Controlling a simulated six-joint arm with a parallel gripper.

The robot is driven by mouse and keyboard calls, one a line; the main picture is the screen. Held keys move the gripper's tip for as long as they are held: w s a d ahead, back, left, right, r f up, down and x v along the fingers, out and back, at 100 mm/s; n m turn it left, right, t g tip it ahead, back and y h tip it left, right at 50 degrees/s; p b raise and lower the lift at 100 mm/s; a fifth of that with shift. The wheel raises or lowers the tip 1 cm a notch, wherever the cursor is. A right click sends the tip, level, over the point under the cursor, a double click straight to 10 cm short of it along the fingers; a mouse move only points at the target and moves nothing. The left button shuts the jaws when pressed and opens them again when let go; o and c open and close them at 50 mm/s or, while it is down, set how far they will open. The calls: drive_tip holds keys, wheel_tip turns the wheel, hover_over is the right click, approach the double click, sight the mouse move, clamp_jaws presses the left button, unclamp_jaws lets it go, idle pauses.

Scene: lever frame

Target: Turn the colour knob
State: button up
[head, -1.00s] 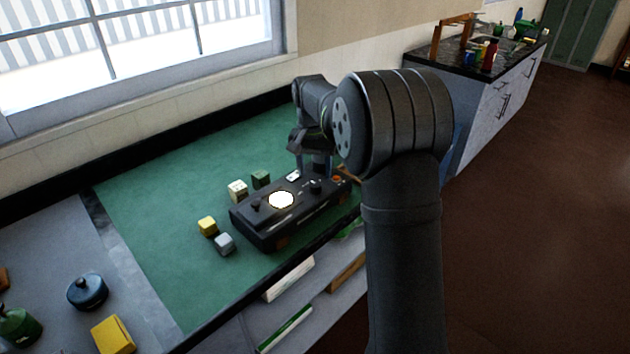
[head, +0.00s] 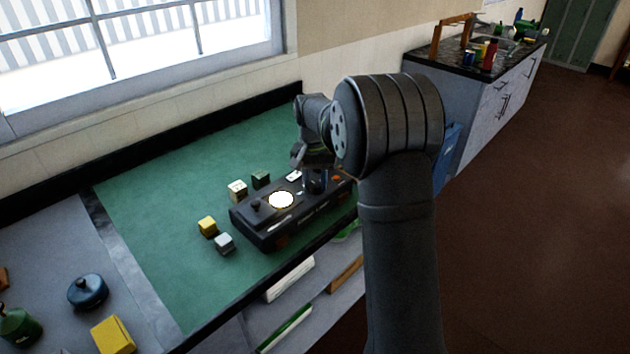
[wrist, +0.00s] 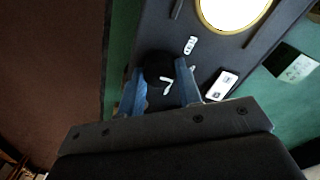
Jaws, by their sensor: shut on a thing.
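The dark control box (head: 258,237) sits on the green mat, with a round glowing lamp (head: 281,200) on its top. The lamp also shows at the top of the wrist view (wrist: 232,10). My gripper (head: 314,186) is over the right part of the box, pointing down. In the wrist view, the blue fingers of my gripper (wrist: 164,88) are shut on a black round knob (wrist: 158,66), one finger on each side. A white mark shows between the fingers. The knob is mostly hidden by the fingers in the head view.
A yellow cube (head: 208,227), a grey cube (head: 224,244), a pale cube (head: 237,191) and a dark green cube (head: 261,179) stand around the box. The left part of the green mat (head: 150,215) is clear. A white-faced part (wrist: 222,85) lies close to the right finger.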

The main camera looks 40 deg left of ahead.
sight(312, 185)
drive_tip(key=shift+n, duration=0.3)
drive_tip(key=n, duration=0.4)
drive_tip(key=shift+n, duration=0.3)
drive_tip(key=shift+s+n, duration=0.1)
drive_tip(key=shift+n, duration=2.1)
drive_tip(key=o, duration=1)
drive_tip(key=shift+r, duration=0.15)
drive_tip(key=r, duration=1.7)
drive_tip(key=shift+s+r, duration=0.1)
drive_tip(key=shift+s, duration=0.3)
